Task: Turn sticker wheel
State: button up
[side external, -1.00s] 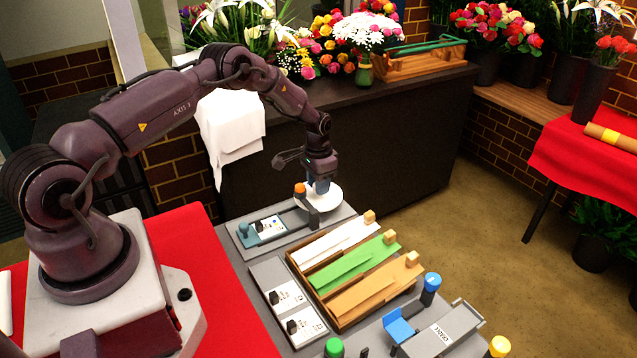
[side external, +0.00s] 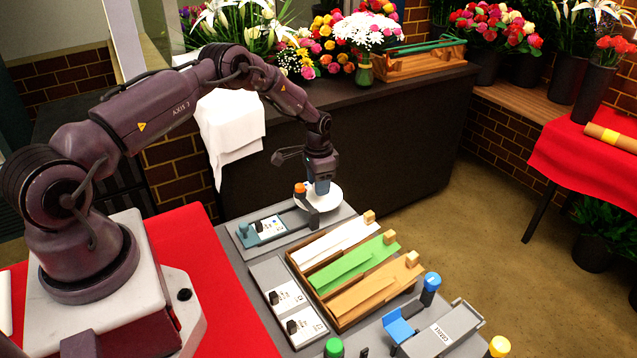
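The sticker wheel appears to be the white disc (side external: 331,196) at the far end of the grey table. The arm hides the disc's middle.
A wooden tray (side external: 346,326) with white, green and orange sheets lies in front of the disc. Beside it are panels with black switches (side external: 284,296). A blue-topped post (side external: 431,283) stands at right. A dark counter (side external: 385,140) with flowers is behind.

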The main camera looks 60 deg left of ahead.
notch_tip(320, 180, up, 13)
dwell(0.7)
jog(key=shift+a, duration=0.1)
jog(key=s+d+r+n+t, duration=0.1)
jog(key=s+d+r+t, duration=0.1)
jog(key=s+d+r, duration=0.8)
jog(key=s+d+r+n+t, duration=0.1)
jog(key=s+d+r+t, duration=0.2)
jog(key=s+d+r, duration=0.7)
jog(key=s+r, duration=0.5)
jog(key=s, duration=0.4)
jog(key=shift+d+t, duration=0.3)
jog(key=shift+d, duration=0.1)
